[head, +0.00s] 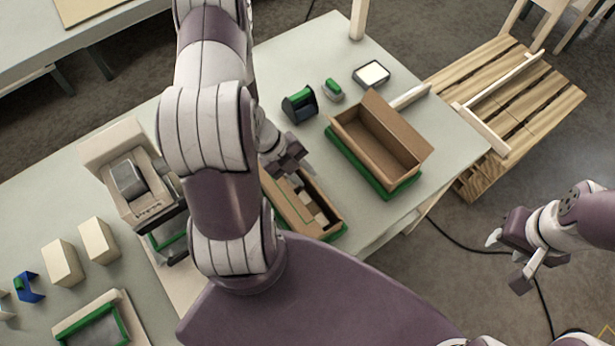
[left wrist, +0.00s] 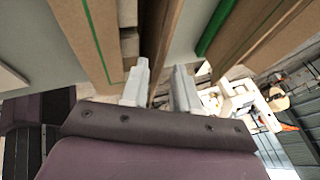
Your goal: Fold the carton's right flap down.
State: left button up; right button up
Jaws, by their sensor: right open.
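A narrow open carton (head: 329,213) with light blocks inside sits on a green base, partly hidden by my left arm. My left gripper (head: 291,158) is at its far end in the head view. In the left wrist view, its two pale fingers (left wrist: 160,88) stand apart with a brown cardboard panel (left wrist: 162,35) between them. Whether they press on it, I cannot tell. A larger open, empty-looking carton (head: 408,128) stands in a green tray (head: 385,193) to the right. My right gripper (head: 508,262) is open and empty, off the table's right side.
A green-and-black dispenser (head: 300,104), a small green-topped item (head: 333,90) and a white-topped device (head: 371,75) lie behind the cartons. A beige machine (head: 128,180) and two cream blocks (head: 80,252) are at left. A wooden pallet (head: 520,100) stands at right.

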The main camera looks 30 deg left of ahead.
aim_at(302, 192)
pick_arm(q)
jog(key=x, duration=0.2)
jog(key=shift+d+f, duration=0.2)
jog(key=shift+f, duration=0.05)
grip_shut()
jog(key=f+t+h+b, duration=0.1)
jog(key=b, duration=0.2)
jog(key=s+f+t+b, duration=0.1)
jog(key=t+b, duration=0.1)
jog(key=b, duration=0.2)
jog(key=shift+s+a+m+t+h, duration=0.3)
jog(key=shift+a+m+h, duration=0.1)
jog(key=shift+s+t+b, duration=0.15)
jog(key=shift+t+b, duration=0.25)
jog(key=shift+b, duration=0.1)
jog(key=shift+a+r+h, duration=0.1)
jog(key=shift+r+h, duration=0.1)
jog(key=shift+h, duration=0.2)
jog(key=shift+r, duration=0.15)
grip_release()
